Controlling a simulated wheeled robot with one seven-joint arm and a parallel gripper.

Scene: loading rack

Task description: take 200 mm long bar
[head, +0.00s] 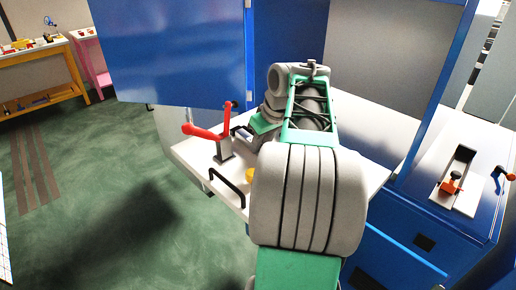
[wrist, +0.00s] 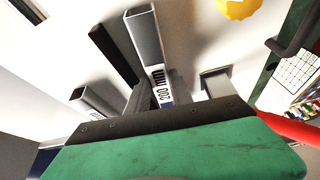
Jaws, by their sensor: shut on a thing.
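The 200 mm bar (wrist: 146,38) is a grey metal square tube with an open end and a white label reading "200 mm", in the wrist view. My gripper (wrist: 150,92) is shut on this bar near its label; a dark grey finger shows beside it, and the other finger is hard to make out. The bar's lower end is hidden behind my green gripper body. I cannot tell whether the bar touches the white surface (wrist: 75,50). In the head view my arm hides most of the grip.
Another grey tube (wrist: 95,101) and a black bar (wrist: 112,55) lie close left of the held bar; a short grey piece (wrist: 216,80) is at right. A red-handled clamp (head: 222,148), black handle (head: 228,187) and yellow object (head: 250,175) are nearby. A blue panel (head: 175,50) stands behind.

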